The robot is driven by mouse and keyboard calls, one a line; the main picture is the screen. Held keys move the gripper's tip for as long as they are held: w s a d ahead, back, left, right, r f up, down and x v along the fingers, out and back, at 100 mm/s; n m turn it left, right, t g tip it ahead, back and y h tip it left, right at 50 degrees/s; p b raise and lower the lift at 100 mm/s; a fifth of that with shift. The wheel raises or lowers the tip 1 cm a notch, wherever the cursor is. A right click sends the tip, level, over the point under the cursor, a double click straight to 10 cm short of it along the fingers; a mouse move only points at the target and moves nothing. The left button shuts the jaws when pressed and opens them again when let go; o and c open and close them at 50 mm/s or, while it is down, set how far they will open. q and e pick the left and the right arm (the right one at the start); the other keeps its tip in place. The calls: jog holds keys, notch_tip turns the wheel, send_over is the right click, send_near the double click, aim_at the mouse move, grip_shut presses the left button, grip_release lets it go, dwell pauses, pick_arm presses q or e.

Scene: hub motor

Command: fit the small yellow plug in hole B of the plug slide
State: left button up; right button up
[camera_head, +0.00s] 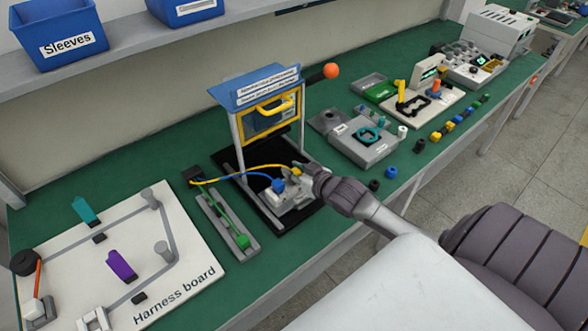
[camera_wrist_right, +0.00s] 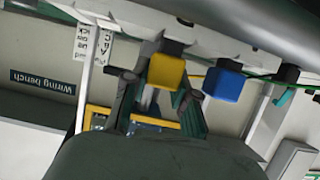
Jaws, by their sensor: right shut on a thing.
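The small yellow plug (camera_wrist_right: 166,72) is between the fingertips of my right gripper (camera_wrist_right: 155,90) in the right wrist view, which is turned upside down. The gripper is shut on it. In the head view my right gripper (camera_head: 307,176) is at the plug slide (camera_head: 298,203), a light grey block on a black base under the blue-topped frame. The yellow plug (camera_head: 297,168) shows a little there, with a yellow wire. A blue plug (camera_wrist_right: 224,84) sits beside it at the slide, also in the head view (camera_head: 278,185). Hole B is hidden; I cannot tell how deep the yellow plug is.
The frame (camera_head: 240,140) with a yellow handle stands close behind the slide. A grey rail with a green plug (camera_head: 242,241) lies to the left, then the harness board (camera_head: 180,285). Grey fixtures (camera_head: 370,147) and loose coloured parts (camera_head: 391,172) lie to the right.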

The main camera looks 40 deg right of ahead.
jog(key=shift+f, duration=0.1)
jog(key=o, duration=1.1)
jog(key=shift+c, duration=0.2)
jog(key=v, duration=1.2)
